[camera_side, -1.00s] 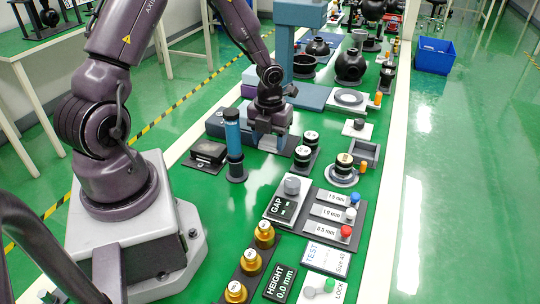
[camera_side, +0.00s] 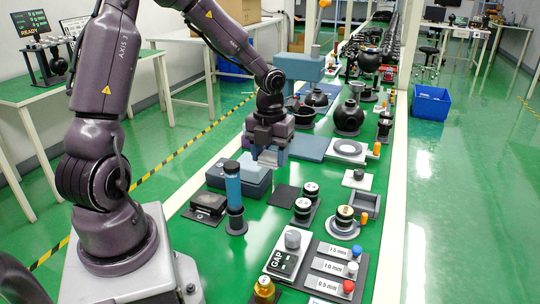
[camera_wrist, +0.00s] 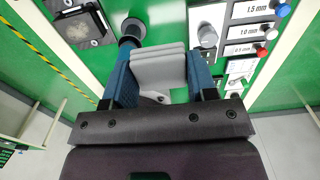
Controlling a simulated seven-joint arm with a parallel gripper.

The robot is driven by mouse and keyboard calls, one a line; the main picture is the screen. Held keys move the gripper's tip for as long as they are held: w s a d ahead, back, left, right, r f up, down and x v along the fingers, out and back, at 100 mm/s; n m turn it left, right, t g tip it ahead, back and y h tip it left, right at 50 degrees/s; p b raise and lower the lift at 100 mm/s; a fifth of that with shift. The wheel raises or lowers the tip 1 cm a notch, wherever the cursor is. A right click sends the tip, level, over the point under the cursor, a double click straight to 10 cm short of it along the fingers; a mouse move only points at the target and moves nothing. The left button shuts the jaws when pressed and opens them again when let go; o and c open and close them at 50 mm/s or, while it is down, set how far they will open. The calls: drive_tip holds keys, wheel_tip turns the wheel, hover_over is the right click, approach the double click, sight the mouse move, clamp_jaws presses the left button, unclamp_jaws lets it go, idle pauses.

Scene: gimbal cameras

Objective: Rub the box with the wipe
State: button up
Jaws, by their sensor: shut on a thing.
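My gripper (camera_side: 268,143) is shut on a pale grey, folded wipe (camera_side: 268,159), raised above the bench. In the wrist view the wipe (camera_wrist: 159,70) sits between the blue fingers (camera_wrist: 160,78). A blue-grey box (camera_side: 238,181) stands on the bench below and left of the gripper, apart from the wipe. A small black box (camera_side: 208,203) lies on a dark plate nearer the arm base; it also shows in the wrist view (camera_wrist: 82,24). I cannot tell which of the two the task means.
A dark, bare pad (camera_side: 284,196) lies beside the blue-grey box. Black-and-cream round parts (camera_side: 303,208) and the gap panel (camera_side: 288,252) are to the right. Green bench shows between them.

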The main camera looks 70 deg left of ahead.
sight(207, 205)
drive_tip(key=s+a+f+n, duration=0.3)
drive_tip(key=s+a+n, duration=0.1)
drive_tip(key=s+a, duration=0.25)
drive_tip(key=s+a+f+n, duration=0.4)
drive_tip(key=s+a, duration=0.1)
drive_tip(key=a, duration=0.2)
drive_tip(key=shift+n, duration=0.5)
drive_tip(key=shift+s+a+f, duration=0.1)
drive_tip(key=shift+a+f, duration=0.1)
drive_tip(key=shift+f, duration=1.35)
drive_tip(key=shift+a+f, duration=0.15)
drive_tip(key=shift+f, duration=1.4)
drive_tip(key=shift+s+d+f, duration=0.1)
drive_tip(key=shift+f, duration=0.75)
drive_tip(key=shift+s+d, duration=0.25)
drive_tip(key=shift+d, duration=0.05)
drive_tip(key=shift+c, duration=0.3)
drive_tip(key=shift+s+d, duration=1.7)
drive_tip(key=shift+s, duration=0.05)
drive_tip(key=shift+w+a, duration=2.2)
drive_tip(key=shift+w+d, duration=0.55)
drive_tip(key=shift+d, duration=0.15)
drive_tip(key=shift+s+d, duration=1.85)
drive_tip(key=shift+s, duration=0.1)
drive_tip(key=shift+w+a, duration=1.85)
drive_tip(key=shift+a, duration=0.05)
drive_tip(key=shift+w+r, duration=0.1)
drive_tip(key=shift+r, duration=0.15)
wheel_tip(207, 205, up, 8)
drive_tip(key=shift+f, duration=0.2)
